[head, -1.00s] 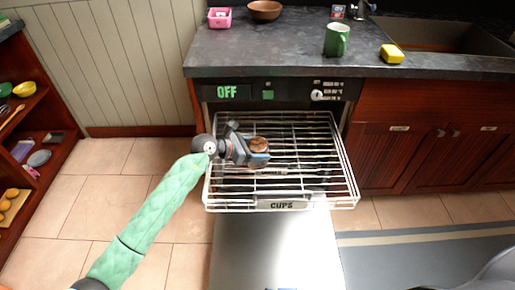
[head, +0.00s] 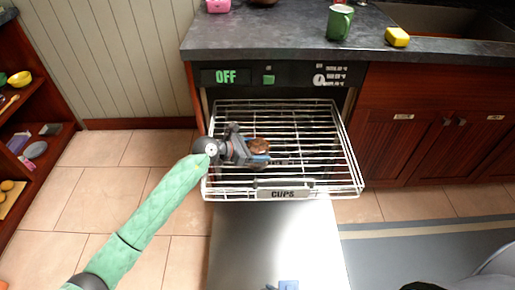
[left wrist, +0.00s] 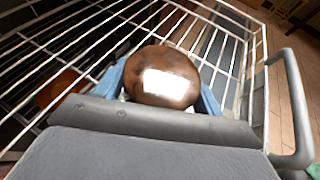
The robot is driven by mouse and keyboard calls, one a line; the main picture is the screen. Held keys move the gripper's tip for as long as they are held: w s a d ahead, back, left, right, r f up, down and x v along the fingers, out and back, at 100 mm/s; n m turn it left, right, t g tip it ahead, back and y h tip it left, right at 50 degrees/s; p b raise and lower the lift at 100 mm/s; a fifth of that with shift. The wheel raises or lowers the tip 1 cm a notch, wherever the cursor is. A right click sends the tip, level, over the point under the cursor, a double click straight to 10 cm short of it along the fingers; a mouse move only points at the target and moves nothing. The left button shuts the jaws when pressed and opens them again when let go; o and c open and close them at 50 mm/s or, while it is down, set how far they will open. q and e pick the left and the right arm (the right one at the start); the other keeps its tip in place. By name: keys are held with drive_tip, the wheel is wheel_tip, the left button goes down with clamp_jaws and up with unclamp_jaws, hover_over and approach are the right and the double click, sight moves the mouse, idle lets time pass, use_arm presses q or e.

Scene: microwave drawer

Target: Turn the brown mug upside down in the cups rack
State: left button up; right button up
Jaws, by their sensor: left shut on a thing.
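The brown mug (head: 259,146) is between the blue fingers of my left gripper (head: 257,157), which is shut on it. The mug is over the left-middle part of the white wire cups rack (head: 330,187), which is pulled out of the dishwasher. In the left wrist view the mug (left wrist: 150,62) shows a rounded brown surface with a bright reflection. I cannot tell whether it touches the wires. A small blue piece at the bottom edge of the head view may be my right gripper (head: 288,285); its fingers are not clear.
The open dishwasher door (head: 272,240) lies flat below the rack. A green mug (head: 339,24) and a yellow sponge-like block (head: 397,37) stand on the dark counter (head: 270,35) above. Shelves (head: 30,140) with dishes are at far left. Much of the rack is empty.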

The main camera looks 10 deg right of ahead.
idle(0.3)
use_arm(q)
drive_tip(key=o, duration=1.1)
drive_tip(key=shift+o, duration=1.3)
drive_tip(key=shift+f, duration=0.1)
